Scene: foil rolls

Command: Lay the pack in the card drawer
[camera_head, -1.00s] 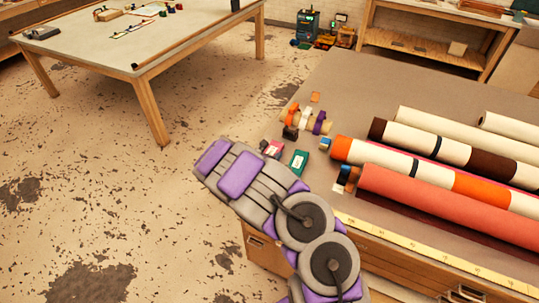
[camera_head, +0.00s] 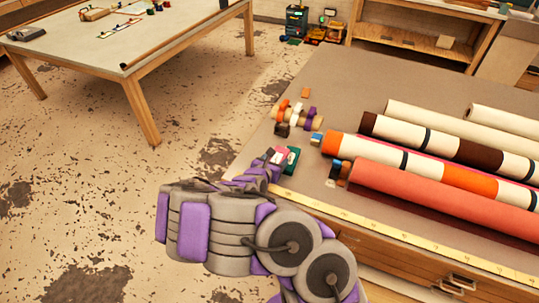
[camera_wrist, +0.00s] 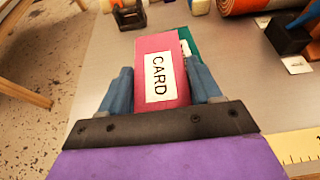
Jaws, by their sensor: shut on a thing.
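A pink pack (camera_wrist: 161,70) with a white label reading CARD stands between the two blue-grey fingers of my gripper (camera_wrist: 163,88) in the wrist view. The fingers are shut on its sides. In the head view the pink pack (camera_head: 280,153) shows only partly, at the bench's left edge beyond my arm. A green pack (camera_wrist: 189,42) is right behind it and also shows in the head view (camera_head: 293,157). The bench front has wooden drawers (camera_head: 455,286) low at the right; their labels are too small to read, so I cannot tell which is the card drawer.
Several large rolls, including a coral one (camera_head: 430,195), cover the bench's right side. A yellow ruler strip (camera_head: 400,236) runs along its front edge. Small tape rolls (camera_head: 298,116) lie beyond the packs. Another table (camera_head: 170,50) stands back left, with open floor between.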

